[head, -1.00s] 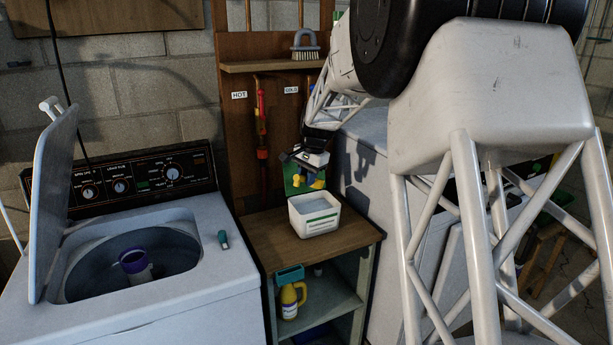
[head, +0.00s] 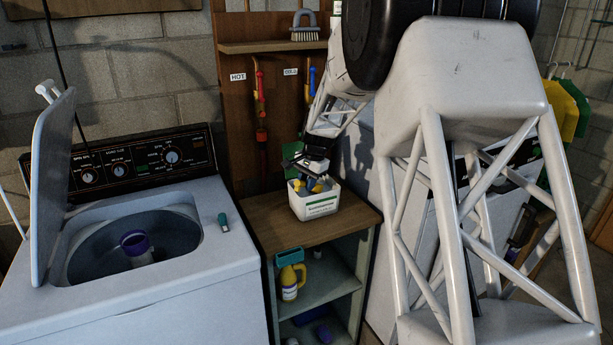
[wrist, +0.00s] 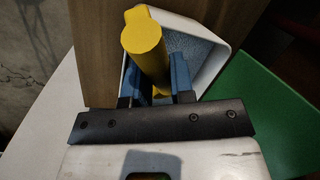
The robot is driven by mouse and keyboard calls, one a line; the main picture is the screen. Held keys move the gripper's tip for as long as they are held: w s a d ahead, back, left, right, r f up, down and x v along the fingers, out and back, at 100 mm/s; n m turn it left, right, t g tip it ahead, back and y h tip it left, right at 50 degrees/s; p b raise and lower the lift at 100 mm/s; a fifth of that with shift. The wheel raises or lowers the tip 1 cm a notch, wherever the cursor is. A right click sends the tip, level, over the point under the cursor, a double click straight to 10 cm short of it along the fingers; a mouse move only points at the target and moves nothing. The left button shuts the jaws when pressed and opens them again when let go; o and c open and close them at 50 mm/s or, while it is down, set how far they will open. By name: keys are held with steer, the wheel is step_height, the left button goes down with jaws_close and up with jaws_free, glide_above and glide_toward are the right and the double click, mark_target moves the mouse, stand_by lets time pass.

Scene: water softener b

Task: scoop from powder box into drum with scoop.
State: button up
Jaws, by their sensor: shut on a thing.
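The white powder box (head: 322,207), with a green stripe on its label, stands on the wooden top of a small shelf unit. In the wrist view its white rim (wrist: 222,40) surrounds bluish granular powder (wrist: 188,42). My gripper (head: 310,184) points down into the box opening. Its blue fingers are shut on the yellow scoop (wrist: 146,48), whose handle shows between them. The scoop's bowl is hidden, so I cannot tell whether it touches or holds powder. The drum (head: 178,240) is in the washer at left, its lid (head: 52,185) raised.
A purple-topped agitator (head: 136,244) stands in the drum. A yellow bottle (head: 290,281) stands on the lower shelf. A white appliance stands right of the shelf unit, close to my arm.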

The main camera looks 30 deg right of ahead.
steer(key=shift+w+d+f, duration=0.25)
steer(key=shift+d+f, duration=0.15)
steer(key=shift+f, duration=0.35)
steer(key=shift+w+d+f, duration=0.2)
steer(key=shift+d+f, duration=0.2)
steer(key=shift+f, duration=0.3)
steer(key=shift+r, duration=0.1)
steer(key=shift+a+v, duration=0.1)
steer(key=shift+v, duration=0.6)
steer(key=shift+a+v, duration=0.15)
steer(key=shift+v, duration=0.55)
steer(key=shift+w+r, duration=0.15)
steer(key=shift+w, duration=0.05)
steer(key=shift+w+a+v, duration=0.1)
steer(key=shift+a+v, duration=0.1)
steer(key=shift+v, duration=0.8)
steer(key=shift+w+a+v, duration=0.1)
steer(key=shift+a+v, duration=0.05)
steer(key=shift+v, duration=0.9)
steer(key=shift+w+a+v, duration=0.1)
steer(key=shift+a+v, duration=0.1)
steer(key=shift+v, duration=0.8)
steer(key=shift+r, duration=0.15)
steer(key=shift+t+h, duration=0.5)
steer(key=shift+h, duration=0.3)
steer(key=shift+n+t+h, duration=0.3)
steer(key=shift+t+h, duration=0.7)
steer(key=shift+h, duration=0.7)
